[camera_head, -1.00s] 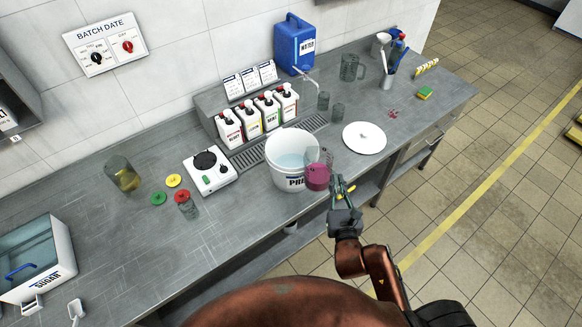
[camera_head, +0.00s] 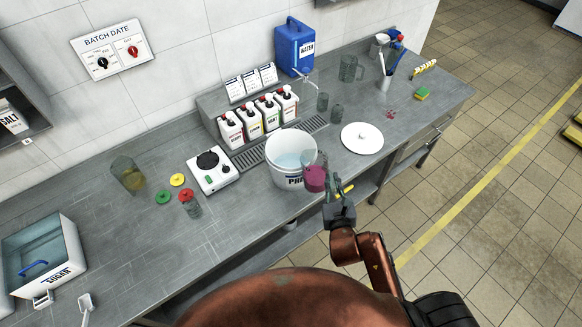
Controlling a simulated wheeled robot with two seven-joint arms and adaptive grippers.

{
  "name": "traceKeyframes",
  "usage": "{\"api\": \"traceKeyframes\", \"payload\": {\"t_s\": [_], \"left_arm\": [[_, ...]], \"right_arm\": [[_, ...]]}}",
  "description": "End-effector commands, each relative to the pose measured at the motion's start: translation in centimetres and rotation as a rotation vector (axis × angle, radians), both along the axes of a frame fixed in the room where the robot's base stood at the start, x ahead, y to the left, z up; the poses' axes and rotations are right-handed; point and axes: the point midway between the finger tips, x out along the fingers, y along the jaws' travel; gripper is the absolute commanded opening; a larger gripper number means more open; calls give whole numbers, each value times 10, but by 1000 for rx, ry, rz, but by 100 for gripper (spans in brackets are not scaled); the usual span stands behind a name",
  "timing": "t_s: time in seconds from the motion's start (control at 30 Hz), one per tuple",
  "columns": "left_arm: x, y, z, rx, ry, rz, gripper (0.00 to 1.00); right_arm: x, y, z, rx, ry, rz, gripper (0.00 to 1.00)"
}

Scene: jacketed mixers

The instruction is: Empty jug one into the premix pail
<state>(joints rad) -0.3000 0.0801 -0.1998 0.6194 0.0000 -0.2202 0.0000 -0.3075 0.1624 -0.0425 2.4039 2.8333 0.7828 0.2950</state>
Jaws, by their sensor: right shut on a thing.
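A clear jug with magenta liquid in its lower part (camera_head: 315,179) is held by my right gripper (camera_head: 333,187) at the right rim of the white premix pail (camera_head: 292,177). The jug looks close to upright and overlaps the pail's right side in the picture; I cannot tell whether it touches the pail. My right gripper is shut on the jug's handle side. The pail stands open on the bench and holds a pale bluish liquid. My left gripper is not in view.
A white round lid (camera_head: 362,138) lies right of the pail. A hotplate (camera_head: 212,169), several dispenser bottles (camera_head: 255,121) and a blue water canister (camera_head: 294,46) stand behind and left. A sugar bin (camera_head: 45,262) is at left.

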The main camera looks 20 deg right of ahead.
Motion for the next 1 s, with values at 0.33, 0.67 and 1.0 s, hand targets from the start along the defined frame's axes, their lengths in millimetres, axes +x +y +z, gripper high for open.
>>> {"api": "traceKeyframes", "payload": {"t_s": [0.33,0.67,1.0], "left_arm": [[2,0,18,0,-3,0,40],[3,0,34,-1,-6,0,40],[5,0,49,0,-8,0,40]], "right_arm": [[6,3,5,-18,53,1,0],[11,5,7,-38,106,1,0],[17,7,9,-59,164,0,0]]}}
